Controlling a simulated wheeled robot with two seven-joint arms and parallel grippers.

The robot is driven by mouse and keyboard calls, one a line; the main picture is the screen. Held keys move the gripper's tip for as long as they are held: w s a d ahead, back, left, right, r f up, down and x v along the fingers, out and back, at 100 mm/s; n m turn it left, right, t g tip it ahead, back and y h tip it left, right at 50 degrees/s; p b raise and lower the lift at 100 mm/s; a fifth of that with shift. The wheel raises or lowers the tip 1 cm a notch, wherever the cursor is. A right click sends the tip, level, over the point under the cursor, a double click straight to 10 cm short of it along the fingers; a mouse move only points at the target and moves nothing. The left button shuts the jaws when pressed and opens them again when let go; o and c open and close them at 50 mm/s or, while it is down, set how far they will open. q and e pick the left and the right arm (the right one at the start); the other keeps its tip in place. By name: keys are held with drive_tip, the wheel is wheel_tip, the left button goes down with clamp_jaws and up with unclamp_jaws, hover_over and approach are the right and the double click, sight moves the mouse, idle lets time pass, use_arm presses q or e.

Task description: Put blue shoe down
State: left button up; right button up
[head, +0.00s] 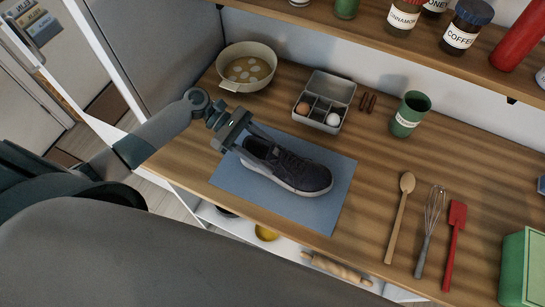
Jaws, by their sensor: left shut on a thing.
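A dark blue-grey shoe (290,168) with a pale sole is in the middle of the head view, over a flat blue mat (328,213) on the wooden counter. Its toe points right and its heel is at the left. My left gripper (243,143) is shut on the shoe's heel end. The shoe is upright and looks level. I cannot tell whether its sole touches the mat. My right gripper is not in view.
A pot (247,68) and an egg box (325,101) stand behind the mat, with a green cup (409,115) to the right. A wooden spoon (399,216), whisk (431,228) and red spatula (454,243) lie at right. A jar shelf (360,22) runs above.

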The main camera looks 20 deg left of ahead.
sight(271, 150)
use_arm(q)
drive_tip(key=r, duration=0.2)
drive_tip(key=r+b, duration=0.1)
drive_tip(key=r, duration=0.1)
drive_tip(key=shift+d+b, duration=0.3)
drive_tip(key=shift+d, duration=0.1)
drive_tip(key=s+d+r+b, duration=0.2)
drive_tip(key=d+r, duration=0.4)
drive_tip(key=d, duration=0.4)
drive_tip(key=shift+d+r, duration=0.35)
drive_tip(key=shift+d, duration=0.05)
drive_tip(key=shift+w, duration=0.15)
drive_tip(key=w+a+f+n+t+y+b, duration=0.1)
drive_tip(key=w+a+f+n+t+b, duration=0.1)
drive_tip(key=a, duration=0.5)
drive_tip(key=w+a+f+n+t+y+b, duration=0.1)
drive_tip(key=w+a+f+n+t+b, duration=0.1)
drive_tip(key=w+a+n+t, duration=0.2)
drive_tip(key=shift+w+a+n+t, duration=0.35)
drive_tip(key=shift+a+n+t, duration=0.85)
drive_tip(key=shift+a+t, duration=0.5)
drive_tip(key=shift+y, duration=0.3)
